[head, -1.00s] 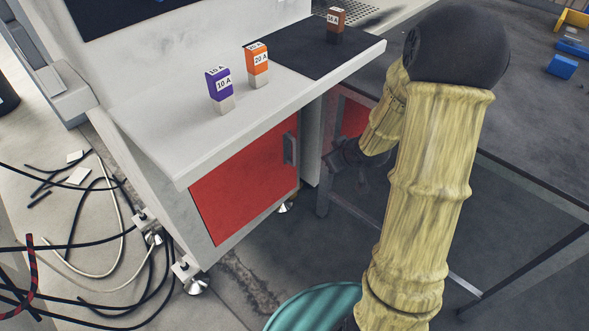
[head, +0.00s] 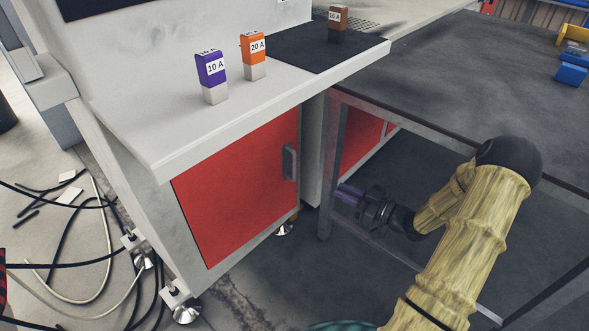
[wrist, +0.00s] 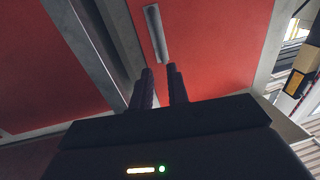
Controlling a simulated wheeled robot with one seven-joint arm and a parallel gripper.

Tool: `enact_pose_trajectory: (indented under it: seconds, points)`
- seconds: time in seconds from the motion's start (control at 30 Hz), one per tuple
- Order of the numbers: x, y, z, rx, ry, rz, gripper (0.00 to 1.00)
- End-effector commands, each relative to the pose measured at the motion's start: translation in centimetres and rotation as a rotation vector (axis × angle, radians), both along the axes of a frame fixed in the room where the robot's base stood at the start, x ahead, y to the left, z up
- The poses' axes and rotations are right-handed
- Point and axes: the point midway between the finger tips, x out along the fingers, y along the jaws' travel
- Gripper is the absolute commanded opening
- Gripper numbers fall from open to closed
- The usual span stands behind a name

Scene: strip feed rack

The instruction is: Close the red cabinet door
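The red cabinet door (head: 240,195) is on the front of the light grey cabinet in the head view. It looks about flush with its frame; I cannot tell whether a small gap is left. Its grey bar handle (head: 289,163) is near the right edge. In the wrist view, a red panel (wrist: 210,45) with a grey handle (wrist: 155,33) fills the upper right, ahead of my fingers. My gripper (head: 348,194) is low, right of the door and its handle, pointing left. In the wrist view its two fingers (wrist: 162,86) are apart with nothing between them.
A second red panel (head: 362,143) is behind the dark table's leg (head: 331,170). Purple (head: 211,75), orange (head: 253,55) and brown (head: 337,23) blocks stand on the cabinet top. Cables (head: 70,235) lie on the left floor.

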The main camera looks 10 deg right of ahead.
Motion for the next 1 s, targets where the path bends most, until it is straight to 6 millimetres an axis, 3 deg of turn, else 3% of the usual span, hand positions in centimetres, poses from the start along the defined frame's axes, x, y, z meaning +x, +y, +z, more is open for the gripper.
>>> enact_pose_trajectory:
  seconds: [0.27, 1.0]
  points:
    - [1.5, 1.4, -0.2, -0.001, 0.000, 0.003, 0.17]
    - [10.8, 10.3, -0.3, -0.001, 0.000, 0.002, 0.17]
